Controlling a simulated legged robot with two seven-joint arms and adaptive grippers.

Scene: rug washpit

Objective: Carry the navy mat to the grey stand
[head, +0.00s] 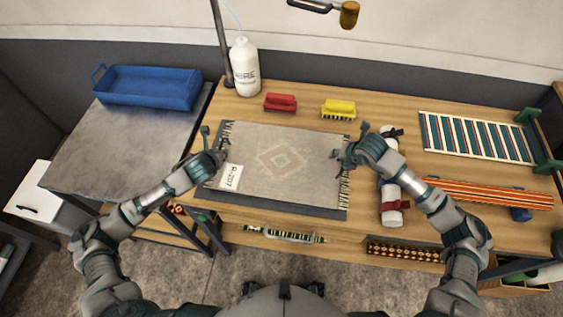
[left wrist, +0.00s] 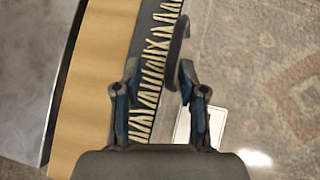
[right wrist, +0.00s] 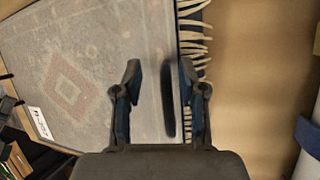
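The navy mat (head: 285,206) lies flat on the wooden bench under a faded, fringed rug (head: 290,141); its dark border shows along the front and sides. A dark upright handle stands at each end. My left gripper (head: 219,156) is at the mat's left end, fingers apart, with the left handle (left wrist: 182,45) close to its right finger in the left wrist view. My right gripper (head: 344,154) is at the right end, fingers apart, with the right handle (right wrist: 168,95) between them in the right wrist view. The grey stand (head: 85,158) is left of the bench.
A blue tray (head: 150,88) occupies the stand's back; its front is clear. A white bottle (head: 244,68), red brush (head: 280,102) and yellow brush (head: 339,108) stand behind the mat. A white roll (head: 390,195) lies right of it, near my right arm. A striped rack (head: 475,138) is farther right.

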